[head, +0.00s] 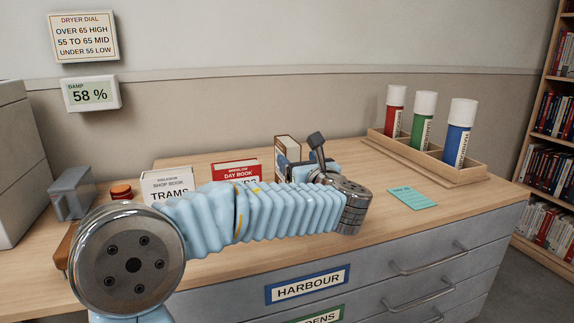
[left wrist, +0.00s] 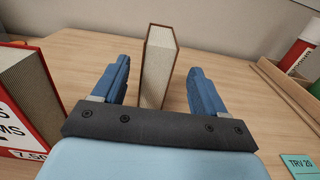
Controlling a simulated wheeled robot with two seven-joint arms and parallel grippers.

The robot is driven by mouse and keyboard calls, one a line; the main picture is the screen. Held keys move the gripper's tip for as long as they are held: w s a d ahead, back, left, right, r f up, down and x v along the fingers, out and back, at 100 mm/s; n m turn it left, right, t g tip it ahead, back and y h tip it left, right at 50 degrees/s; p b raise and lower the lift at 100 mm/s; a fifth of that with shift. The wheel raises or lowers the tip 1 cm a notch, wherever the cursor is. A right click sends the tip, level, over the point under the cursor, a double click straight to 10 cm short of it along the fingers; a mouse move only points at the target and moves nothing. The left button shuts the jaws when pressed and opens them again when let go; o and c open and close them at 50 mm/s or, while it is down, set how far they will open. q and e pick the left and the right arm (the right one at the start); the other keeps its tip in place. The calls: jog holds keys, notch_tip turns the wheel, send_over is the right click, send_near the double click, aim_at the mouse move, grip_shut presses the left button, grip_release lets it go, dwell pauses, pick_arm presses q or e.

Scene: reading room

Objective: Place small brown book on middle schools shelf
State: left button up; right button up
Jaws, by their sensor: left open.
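A small brown book (head: 288,158) stands upright on the wooden counter in the head view, partly hidden by my left arm and gripper. In the left wrist view the brown book (left wrist: 159,68) stands between the two blue fingers, its pale page edges facing the camera. My left gripper (left wrist: 158,80) is open around the book, with a gap visible on both sides. In the head view my left gripper (head: 318,165) is mostly hidden behind its own wrist. The middle schools shelf cannot be made out. My right gripper is not in view.
A white book (head: 166,184) and a red day book (head: 236,172) stand left of the brown book. A wooden rack (head: 440,160) with red, green and blue tubes is at the right, near a teal card (head: 412,197). A bookcase (head: 550,130) stands far right. Labelled drawers (head: 400,275) are below.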

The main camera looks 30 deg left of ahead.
aim_at(287, 140)
pick_arm(q)
jog(key=p+x, duration=0.1)
jog(key=x, duration=0.7)
jog(key=shift+a, duration=0.15)
jog(key=c, duration=1.3)
jog(key=shift+c, duration=0.2)
jog(key=shift+r, duration=0.1)
jog(key=shift+r, duration=0.25)
notch_tip(287, 140, up, 3)
jog(key=shift+f+p, duration=0.2)
jog(key=shift+p, duration=0.2)
jog(key=s+d+r, duration=0.8)
jog(key=d+r, duration=0.1)
jog(key=d, duration=0.2)
jog(key=shift+s+r, duration=0.25)
jog(key=shift+s, duration=0.15)
